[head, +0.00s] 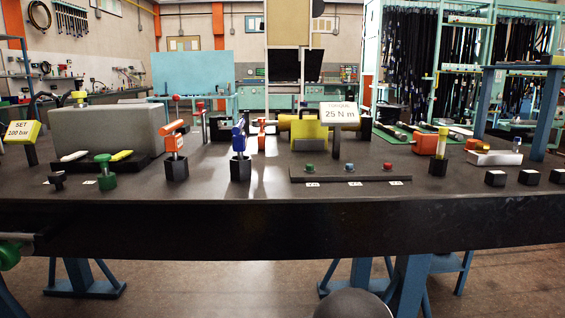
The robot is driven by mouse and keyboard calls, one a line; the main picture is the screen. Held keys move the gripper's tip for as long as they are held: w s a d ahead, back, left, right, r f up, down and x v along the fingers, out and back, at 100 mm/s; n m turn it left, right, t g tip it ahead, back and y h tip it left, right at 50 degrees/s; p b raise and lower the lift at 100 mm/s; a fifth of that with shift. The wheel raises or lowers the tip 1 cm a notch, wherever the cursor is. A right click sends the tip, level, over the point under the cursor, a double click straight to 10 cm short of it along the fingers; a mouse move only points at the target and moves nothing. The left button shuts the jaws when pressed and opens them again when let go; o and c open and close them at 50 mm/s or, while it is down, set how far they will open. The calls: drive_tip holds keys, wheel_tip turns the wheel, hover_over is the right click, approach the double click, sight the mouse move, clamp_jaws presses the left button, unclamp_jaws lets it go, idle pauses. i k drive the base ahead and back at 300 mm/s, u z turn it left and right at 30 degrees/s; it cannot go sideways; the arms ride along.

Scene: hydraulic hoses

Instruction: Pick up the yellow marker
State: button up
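A small yellow piece, marker-like in shape (121,155), lies on a low black tray or base at the left of the bench, in front of the grey block. A white piece of similar shape (73,156) lies to its left on the same base. Another upright yellow item (441,142) stands in a black holder (438,168) at the right; I cannot tell for sure which of the two is the marker. My gripper is not in view.
The dark bench (230,185) carries a green knob-like piece (104,170) in front of the yellow piece. Orange (174,142) and blue (239,138) handles stand upright in black blocks. A low black strip (350,178) and black cubes (495,178) lie to the right.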

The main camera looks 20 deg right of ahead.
sight(443, 132)
drive_tip(key=z, duration=1.25)
drive_tip(key=k, duration=0.4)
drive_tip(key=z, duration=0.9)
drive_tip(key=i, duration=0.5)
drive_tip(key=u, duration=0.15)
